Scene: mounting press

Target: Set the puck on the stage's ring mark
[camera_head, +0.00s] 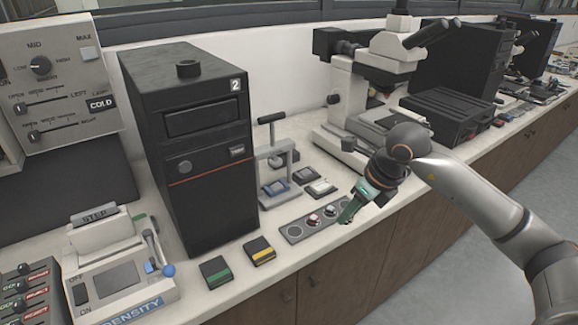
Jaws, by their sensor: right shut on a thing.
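My right gripper (349,212) reaches down from the right, with green fingers, at the right end of a grey strip tray (287,239) with round places. It is shut on a puck, which its fingers hide almost wholly; I cannot tell if the puck is clear of the tray. A reddish puck (313,219) and a pale one (330,211) sit in the tray just left of the fingers. The microscope (345,95) stands behind, with its stage (375,124) partly behind my arm. I cannot make out a ring mark. My left gripper is out of view.
A small hand press (276,160) stands behind the tray, with blue (276,187) and white (321,187) pads nearby. A tall black box (200,140) stands left. Green-striped (215,271) and yellow-striped (260,251) blocks lie near the bench's front edge.

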